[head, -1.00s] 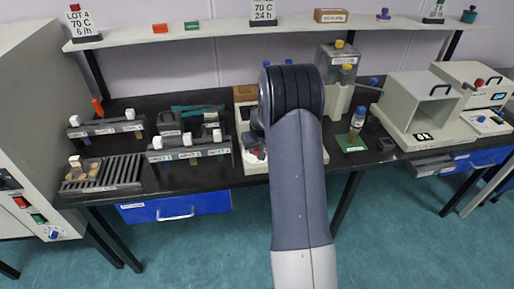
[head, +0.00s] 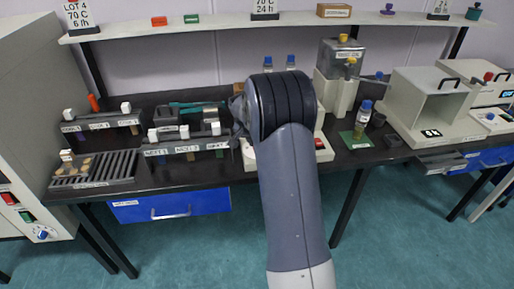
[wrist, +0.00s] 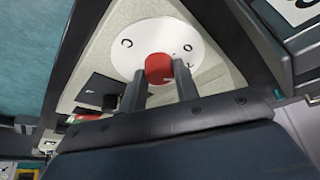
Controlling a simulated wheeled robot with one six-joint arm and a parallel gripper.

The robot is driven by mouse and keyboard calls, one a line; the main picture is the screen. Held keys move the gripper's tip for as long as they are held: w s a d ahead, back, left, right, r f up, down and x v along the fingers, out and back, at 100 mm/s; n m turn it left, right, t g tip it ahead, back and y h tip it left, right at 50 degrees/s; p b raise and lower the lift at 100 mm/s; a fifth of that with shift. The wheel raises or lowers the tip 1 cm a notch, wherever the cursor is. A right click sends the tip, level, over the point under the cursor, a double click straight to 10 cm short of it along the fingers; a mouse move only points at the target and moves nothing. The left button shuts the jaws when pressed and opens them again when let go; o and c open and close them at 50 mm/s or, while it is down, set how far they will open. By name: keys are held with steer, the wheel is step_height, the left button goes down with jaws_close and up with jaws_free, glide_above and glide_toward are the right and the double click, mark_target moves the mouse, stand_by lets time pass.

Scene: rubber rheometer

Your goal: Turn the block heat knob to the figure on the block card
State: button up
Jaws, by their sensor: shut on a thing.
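In the wrist view a red knob (wrist: 158,68) with a pale mark sits on a round white dial (wrist: 128,52). The dial has a few dark marks that I cannot read as figures. My gripper (wrist: 160,80) has its two dark fingers on either side of the knob and is shut on it. The dial is on the top of a beige machine. In the head view that beige machine (head: 262,178) stands mid-bench, and my arm hides the knob and most of my gripper.
Left of the machine are labelled racks (head: 187,148) and a slotted tray (head: 65,182). The floor in front is clear.

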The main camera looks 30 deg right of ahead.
steer(key=shift+m+b, duration=0.35)
steer(key=shift+m, duration=0.35)
steer(key=shift+g, duration=0.3)
steer(key=o, duration=1)
steer(key=shift+c, duration=0.2)
steer(key=v, duration=1)
steer(key=shift+a+r, duration=0.3)
steer(key=shift+r, duration=0.05)
steer(key=x, duration=1.1)
steer(key=shift+d, duration=0.15)
steer(key=shift+s+r, duration=0.1)
